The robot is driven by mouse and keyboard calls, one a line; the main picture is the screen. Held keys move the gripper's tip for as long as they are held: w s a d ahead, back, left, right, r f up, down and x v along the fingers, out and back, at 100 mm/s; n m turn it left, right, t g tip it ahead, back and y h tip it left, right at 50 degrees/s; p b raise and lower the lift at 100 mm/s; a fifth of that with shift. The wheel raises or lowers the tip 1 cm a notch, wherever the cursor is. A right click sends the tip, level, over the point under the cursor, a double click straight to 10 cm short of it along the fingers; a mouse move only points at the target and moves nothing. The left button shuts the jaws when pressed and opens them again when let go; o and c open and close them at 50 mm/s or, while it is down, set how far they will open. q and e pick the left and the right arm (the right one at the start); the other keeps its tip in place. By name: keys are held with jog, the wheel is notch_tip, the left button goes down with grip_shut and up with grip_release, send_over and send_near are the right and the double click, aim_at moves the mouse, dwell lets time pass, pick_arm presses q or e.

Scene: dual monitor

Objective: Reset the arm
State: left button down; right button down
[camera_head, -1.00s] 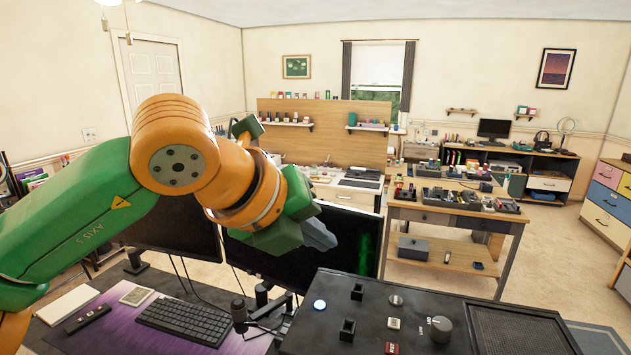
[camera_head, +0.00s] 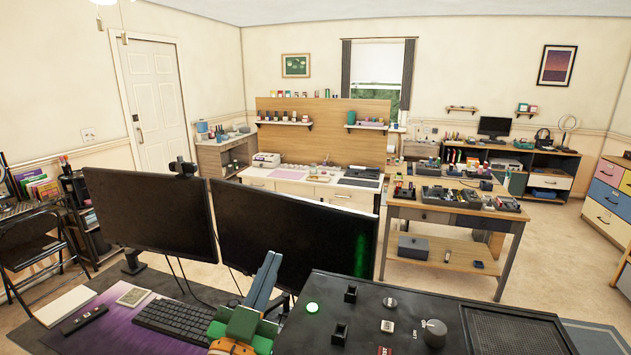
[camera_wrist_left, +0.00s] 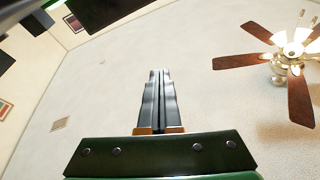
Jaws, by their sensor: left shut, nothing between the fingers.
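My left gripper (camera_head: 266,279) shows at the bottom middle of the head view, in front of the right monitor's lower edge. Its grey fingers point up and lie together with nothing between them. In the left wrist view its fingers (camera_wrist_left: 158,75) are also shut, against the ceiling. Most of my left arm is out of the head view. My right gripper is not in view.
Two dark monitors, left (camera_head: 150,212) and right (camera_head: 295,232), stand on the desk with a keyboard (camera_head: 176,319). A ceiling fan (camera_wrist_left: 285,62) shows in the wrist view.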

pick_arm(q)
jog(key=s+a+f+n+g+y, duration=0.1)
jog(key=s+a+f+g+y, duration=0.15)
jog(key=f, duration=0.45)
jog(key=s+a+f+n+g+y, duration=0.1)
jog(key=s+a+f+n+g, duration=0.2)
jog(key=f, duration=0.5)
jog(key=s+a+f+g+y, duration=0.1)
jog(key=s+a+f+g, duration=0.1)
jog(key=f+g, duration=0.35)
jog(key=s+a+f+g, duration=0.1)
jog(key=s+f+g, duration=0.2)
jog(key=s+f, duration=0.5)
jog(key=s+a+f+g, duration=0.1)
jog(key=s+f+g, duration=0.35)
jog(key=s, duration=0.55)
notch_tip(320, 180, down, 23)
jog(key=s+b, duration=0.2)
jog(key=b, duration=0.4)
jog(key=s+a+f+g+b, duration=0.1)
jog(key=s+f+b, duration=0.3)
jog(key=s+f, duration=0.8)
notch_tip(320, 180, down, 2)
jog(key=shift+a+f+m, duration=0.1)
jog(key=shift+a+m, duration=0.3)
jog(key=shift+a, duration=0.3)
